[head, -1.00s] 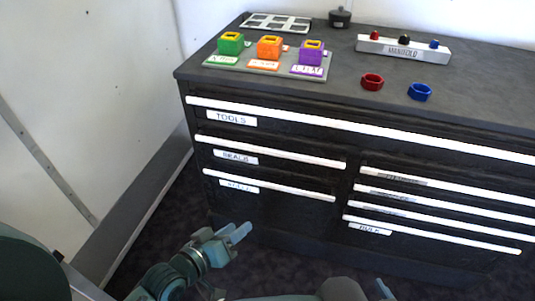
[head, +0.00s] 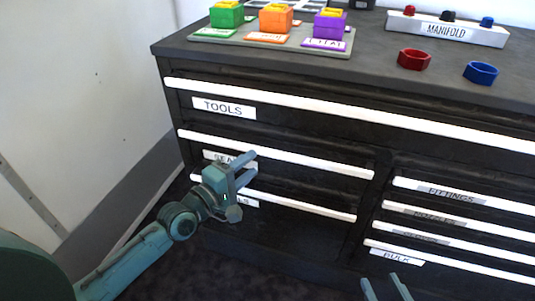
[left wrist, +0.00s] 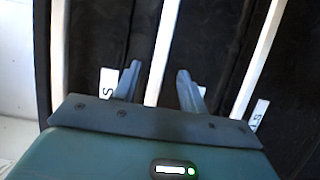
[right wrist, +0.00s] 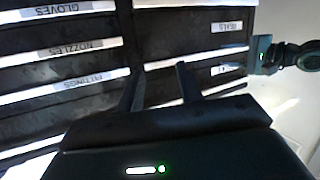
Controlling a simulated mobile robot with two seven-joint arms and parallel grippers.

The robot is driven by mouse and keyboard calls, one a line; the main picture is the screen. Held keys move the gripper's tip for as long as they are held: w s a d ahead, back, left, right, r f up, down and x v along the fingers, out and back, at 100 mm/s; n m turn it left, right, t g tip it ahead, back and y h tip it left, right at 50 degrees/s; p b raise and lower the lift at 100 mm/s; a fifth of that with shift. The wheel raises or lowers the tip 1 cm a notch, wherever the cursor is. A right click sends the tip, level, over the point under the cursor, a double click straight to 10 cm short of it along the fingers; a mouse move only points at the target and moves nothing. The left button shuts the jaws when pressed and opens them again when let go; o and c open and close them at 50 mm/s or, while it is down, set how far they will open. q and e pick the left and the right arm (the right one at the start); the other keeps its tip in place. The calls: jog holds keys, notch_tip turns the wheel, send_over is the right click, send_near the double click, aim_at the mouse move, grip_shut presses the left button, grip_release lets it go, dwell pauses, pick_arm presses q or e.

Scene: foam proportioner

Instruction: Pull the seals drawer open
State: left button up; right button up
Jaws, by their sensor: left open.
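My right gripper (head: 387,287) is open and empty, low in front of the right-hand drawers.
The tools drawer handle (head: 330,108) is above and the third drawer handle (head: 300,208) below. Right-hand drawers include fittings (head: 452,193) and bulk (head: 397,257). A white wall (head: 80,90) stands left. Colored blocks, a manifold (head: 447,28) and two rings sit on top.

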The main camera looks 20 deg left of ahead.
aim_at(266, 154)
pick_arm(q)
jog(key=b+x, duration=0.1)
jog(key=x, duration=0.6)
jog(key=shift+w, duration=0.15)
jog(key=shift+c, duration=0.4)
grip_shut()
